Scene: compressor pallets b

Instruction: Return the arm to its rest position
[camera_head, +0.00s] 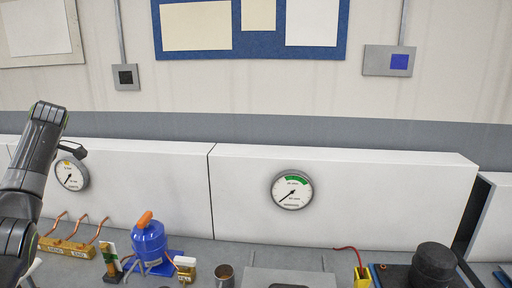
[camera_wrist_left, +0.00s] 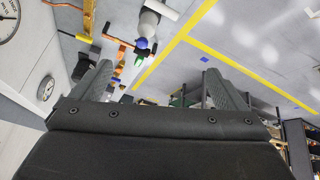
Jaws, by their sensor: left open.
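My left arm (camera_head: 38,165) stands raised at the far left edge of the head view, bent at its upper joint. Its fingers cannot be made out there. In the left wrist view my left gripper (camera_wrist_left: 160,85) shows its two dark ribbed fingers wide apart, with nothing between them. That view is strongly tilted. My right arm and right gripper are in neither view.
On the bench below stand a brass block with copper pipes (camera_head: 68,246), a blue compressor (camera_head: 149,243), a metal cup (camera_head: 224,275) and a black motor (camera_head: 434,264). Gauges (camera_head: 292,190) sit on a white panel (camera_head: 400,200) behind. Space above the bench centre is clear.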

